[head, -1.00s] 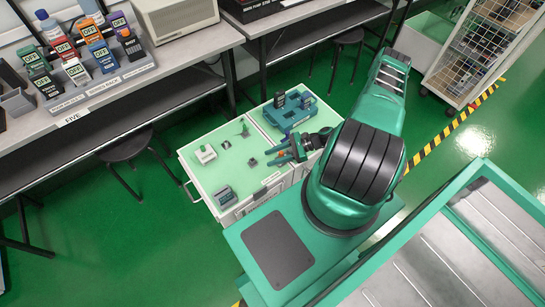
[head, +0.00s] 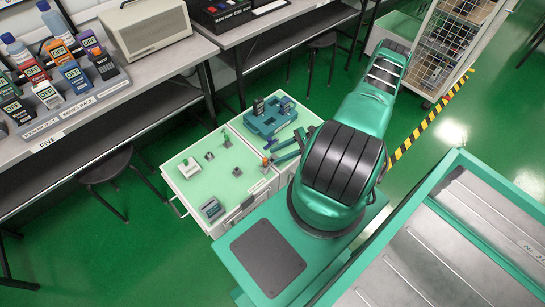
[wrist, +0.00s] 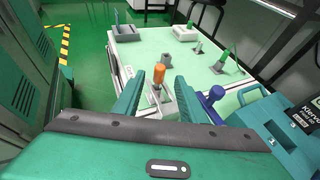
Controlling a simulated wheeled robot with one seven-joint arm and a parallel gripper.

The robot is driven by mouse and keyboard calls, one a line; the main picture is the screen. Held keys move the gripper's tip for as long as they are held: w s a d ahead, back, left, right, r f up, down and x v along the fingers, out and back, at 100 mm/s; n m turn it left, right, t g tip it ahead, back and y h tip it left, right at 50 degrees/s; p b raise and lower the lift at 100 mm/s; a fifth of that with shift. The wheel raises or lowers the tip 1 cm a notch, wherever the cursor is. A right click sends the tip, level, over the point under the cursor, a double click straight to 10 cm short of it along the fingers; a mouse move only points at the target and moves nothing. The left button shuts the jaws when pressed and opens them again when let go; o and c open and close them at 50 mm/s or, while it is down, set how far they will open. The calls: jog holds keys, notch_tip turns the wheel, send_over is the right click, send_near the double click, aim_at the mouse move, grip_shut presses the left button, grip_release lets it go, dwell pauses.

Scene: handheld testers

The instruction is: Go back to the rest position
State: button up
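My gripper (head: 284,153) is at the near right edge of the small cart (head: 187,185) in the head view, partly hidden by my arm. In the wrist view my gripper (wrist: 158,92) has its two green fingers apart, with nothing visibly held between them. An orange-handled item (wrist: 158,74) shows between the fingers in that view; it appears to stand beyond them. It also shows near the fingers in the head view (head: 267,160).
A blue tray (head: 262,125) holding devices sits on the cart, close on the right in the wrist view (wrist: 270,122). Several small parts and a grey device (head: 211,209) lie on the green top. A workbench (head: 105,97) with testers stands left; a mesh cage (head: 450,40) stands back right.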

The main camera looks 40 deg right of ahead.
jog(key=shift+r, duration=0.1)
dwell(0.3)
jog(key=d+r+n+g+h, duration=0.2)
jog(key=r+n+g+h, duration=0.25)
jog(key=r, duration=1.15)
jog(key=d+r+n+g+h, duration=0.25)
jog(key=r+n, duration=0.35)
jog(key=r, duration=1)
jog(key=s+a+r+n+h, duration=0.1)
jog(key=s+a+r+n, duration=0.1)
jog(key=s+r, duration=0.4)
jog(key=s+a+r+n+t+h, duration=0.1)
jog(key=s+a+r+n+h, duration=0.1)
jog(key=s+a+r, duration=0.3)
jog(key=s+a+r+n+h, duration=0.2)
jog(key=s+a+r, duration=0.1)
jog(key=s+r, duration=0.4)
jog(key=shift+a+r, duration=0.4)
jog(key=shift+r, duration=1.3)
